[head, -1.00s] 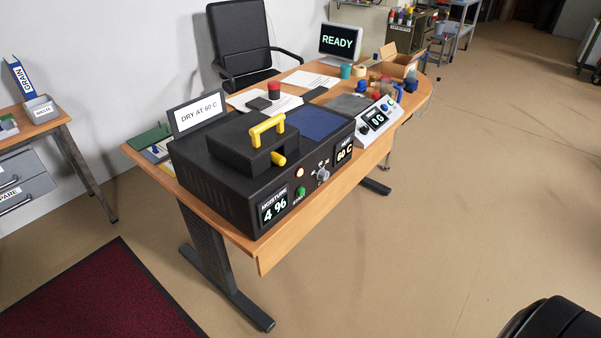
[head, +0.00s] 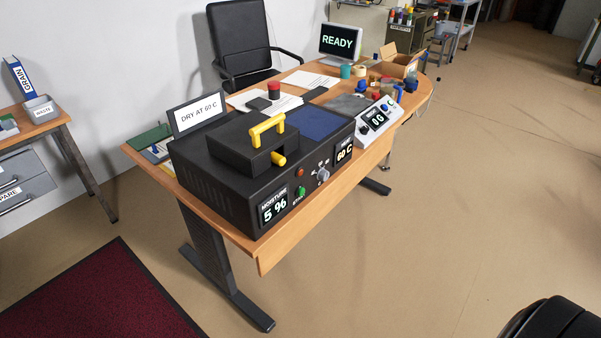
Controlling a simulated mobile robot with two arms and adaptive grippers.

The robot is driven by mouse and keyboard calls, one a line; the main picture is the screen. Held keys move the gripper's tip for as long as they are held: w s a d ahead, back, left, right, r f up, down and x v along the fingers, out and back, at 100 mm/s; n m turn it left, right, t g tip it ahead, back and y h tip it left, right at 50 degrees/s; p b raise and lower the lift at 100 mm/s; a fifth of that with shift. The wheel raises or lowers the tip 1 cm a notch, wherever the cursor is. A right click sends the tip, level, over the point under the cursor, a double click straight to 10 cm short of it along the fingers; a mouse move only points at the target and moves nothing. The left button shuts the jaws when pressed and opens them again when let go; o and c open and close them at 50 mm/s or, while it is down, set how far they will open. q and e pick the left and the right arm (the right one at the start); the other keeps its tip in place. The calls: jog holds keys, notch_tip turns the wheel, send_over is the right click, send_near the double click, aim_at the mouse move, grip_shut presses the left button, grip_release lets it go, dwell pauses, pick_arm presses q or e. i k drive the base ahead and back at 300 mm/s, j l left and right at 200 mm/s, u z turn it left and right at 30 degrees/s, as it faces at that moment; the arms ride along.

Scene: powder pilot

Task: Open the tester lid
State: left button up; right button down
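The black tester (head: 222,196) stands on the near end of the wooden desk. Its lid (head: 236,147) is a raised black block with a yellow handle (head: 267,129) on top, and it looks closed. The tester's moisture display (head: 273,206) reads 5 %, and a second display (head: 344,153) reads 60 C. A dull red lamp (head: 300,171), a green start button (head: 300,191) and a grey dial (head: 322,174) are on its front. Neither of my grippers is in view.
A sign (head: 198,114) reading DRY AT 60 C stands behind the tester. A scale (head: 379,119) showing 0 G and several small jars lie farther along the desk (head: 330,196). A monitor (head: 340,42) reads READY. The floor in front of the desk is clear.

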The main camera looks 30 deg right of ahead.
aim_at(245, 143)
jog(key=k+l+z, duration=0.25)
jog(key=l+z, duration=0.25)
jog(key=l, duration=0.15)
jog(key=k+l+z, duration=0.1)
jog(key=l+z, duration=0.15)
jog(key=l, duration=0.1)
